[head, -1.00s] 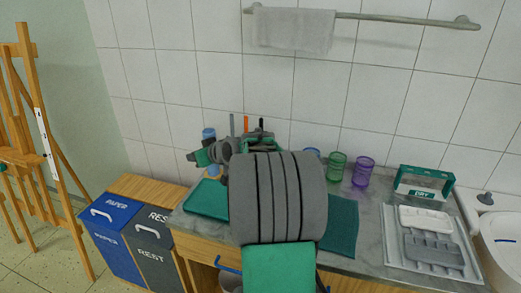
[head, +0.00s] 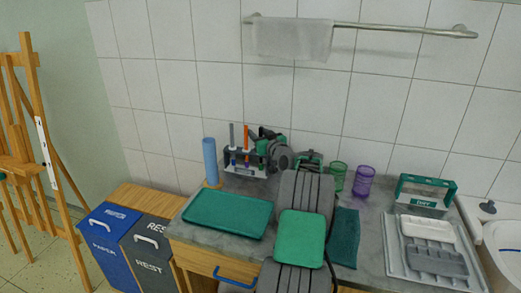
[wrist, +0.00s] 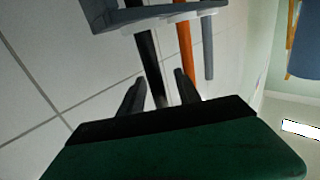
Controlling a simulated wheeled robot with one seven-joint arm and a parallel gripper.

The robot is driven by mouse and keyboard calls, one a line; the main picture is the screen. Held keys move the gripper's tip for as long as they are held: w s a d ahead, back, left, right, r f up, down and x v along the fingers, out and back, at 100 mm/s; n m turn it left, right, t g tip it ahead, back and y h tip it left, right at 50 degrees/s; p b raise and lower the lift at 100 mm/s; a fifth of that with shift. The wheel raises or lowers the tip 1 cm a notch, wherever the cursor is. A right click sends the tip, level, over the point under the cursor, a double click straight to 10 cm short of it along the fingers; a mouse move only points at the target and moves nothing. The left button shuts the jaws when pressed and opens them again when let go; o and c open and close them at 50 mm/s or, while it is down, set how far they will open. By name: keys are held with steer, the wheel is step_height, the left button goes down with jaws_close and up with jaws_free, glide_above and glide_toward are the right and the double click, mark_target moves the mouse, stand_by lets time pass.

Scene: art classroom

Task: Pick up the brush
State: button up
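A white rack (head: 246,171) stands on the counter by the wall and holds upright brushes. A grey handle (head: 232,135) and an orange handle (head: 246,138) show in the head view. In the wrist view, a black handle (wrist: 147,55), the orange handle (wrist: 187,50) and the grey handle (wrist: 207,50) run out from the rack (wrist: 150,14). My gripper (wrist: 158,80) is open, with one finger on each side of the black handle; gaps show between them. In the head view, my gripper (head: 256,134) is at the rack's right end and hides the black handle.
A blue cylinder (head: 210,160) stands left of the rack. A green tray (head: 228,216) lies in front. Green (head: 338,177) and purple (head: 363,181) cups stand right of my arm, with a drying box (head: 426,192) farther right. The tiled wall (head: 180,100) is close behind the rack.

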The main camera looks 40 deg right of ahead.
jaws_close()
stand_by(0.4)
